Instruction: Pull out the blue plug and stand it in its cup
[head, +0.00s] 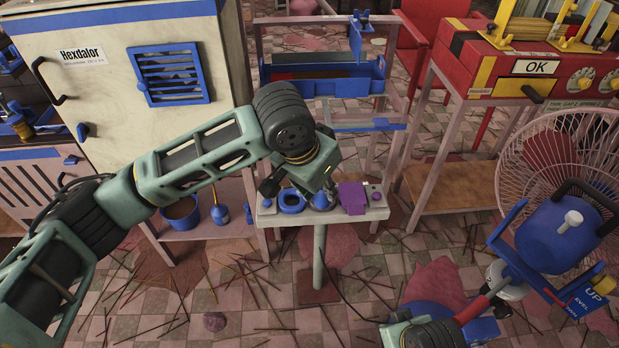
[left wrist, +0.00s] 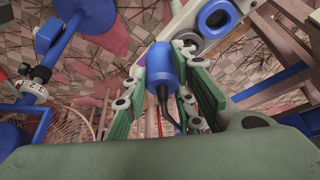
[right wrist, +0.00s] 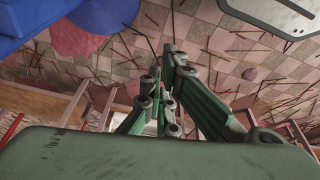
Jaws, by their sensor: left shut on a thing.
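My left gripper (left wrist: 163,62) is shut on the blue plug (left wrist: 166,68), a rounded blue cylinder with a black cable bending from its near end. In the head view the plug (head: 325,201) shows just below the left gripper (head: 328,190), over the small pale stand; whether it touches the stand is unclear. A blue ring-like holder (head: 292,200), which looks like the cup, sits on the stand left of the plug. It also shows at the top of the left wrist view (left wrist: 214,18), open and empty. My right gripper (right wrist: 164,72) holds nothing visible; its fingers appear close together.
The pale stand (head: 268,208) also carries a purple block (head: 352,196) and rests on one post. A frame with blue trays (head: 325,78) stands behind it. A fan (head: 560,150) and blue drum (head: 555,235) stand at right. Thin sticks litter the floor.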

